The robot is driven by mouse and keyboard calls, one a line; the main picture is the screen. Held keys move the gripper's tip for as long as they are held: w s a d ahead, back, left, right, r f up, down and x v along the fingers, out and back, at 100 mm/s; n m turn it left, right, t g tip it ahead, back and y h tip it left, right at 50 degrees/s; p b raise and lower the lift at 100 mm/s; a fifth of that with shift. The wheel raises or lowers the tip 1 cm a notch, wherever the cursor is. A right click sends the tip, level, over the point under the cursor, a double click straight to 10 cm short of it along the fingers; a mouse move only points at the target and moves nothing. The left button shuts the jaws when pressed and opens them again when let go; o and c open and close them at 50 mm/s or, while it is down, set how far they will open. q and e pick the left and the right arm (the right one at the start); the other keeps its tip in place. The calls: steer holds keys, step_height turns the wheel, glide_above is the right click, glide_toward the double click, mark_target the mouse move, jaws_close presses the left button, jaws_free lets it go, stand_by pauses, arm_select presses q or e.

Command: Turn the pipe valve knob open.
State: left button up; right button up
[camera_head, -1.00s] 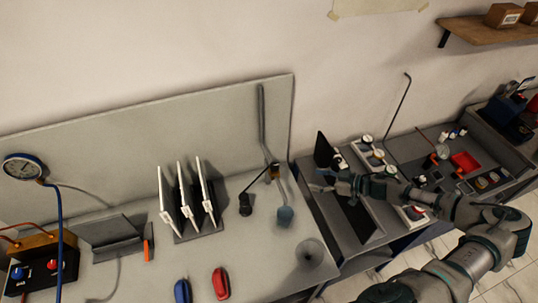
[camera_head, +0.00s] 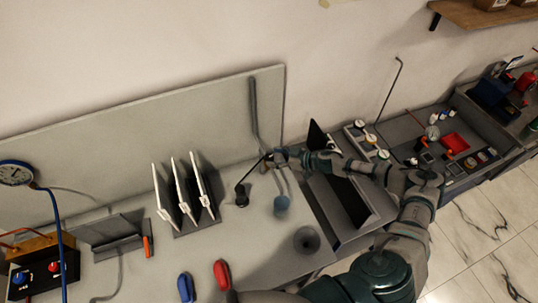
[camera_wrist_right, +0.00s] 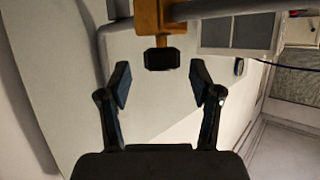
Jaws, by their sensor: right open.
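In the right wrist view, the black valve knob (camera_wrist_right: 161,60) sits on the stem of a brass-coloured valve body (camera_wrist_right: 148,16). A grey pipe (camera_wrist_right: 225,8) runs sideways from the valve body. My right gripper (camera_wrist_right: 161,78) is open, with one finger on each side of the knob's line. The knob lies just beyond the fingertips, with a visible gap on both sides. In the head view, my right gripper (camera_head: 274,159) is at the grey pipe against the back panel and largely hides the valve. My left gripper is not in view.
A dark stand (camera_head: 241,195) is close to my right gripper. Red (camera_head: 221,274) and blue (camera_head: 186,288) items lie in front. A dark tray unit (camera_head: 352,212) stands to the right.

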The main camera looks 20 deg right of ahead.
steer(key=shift+w+a+f, duration=0.25)
steer(key=shift+w+a, duration=0.2)
steer(key=shift+a, duration=0.05)
steer(key=shift+w+a+f, duration=0.15)
steer(key=shift+w+a, duration=0.1)
steer(key=shift+w+a+f, duration=0.1)
steer(key=shift+w+a, duration=0.05)
steer(key=shift+w+f, duration=0.1)
steer(key=c, duration=1.2)
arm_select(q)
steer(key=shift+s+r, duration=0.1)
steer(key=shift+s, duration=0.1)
arm_select(e)
steer(key=shift+o, duration=0.2)
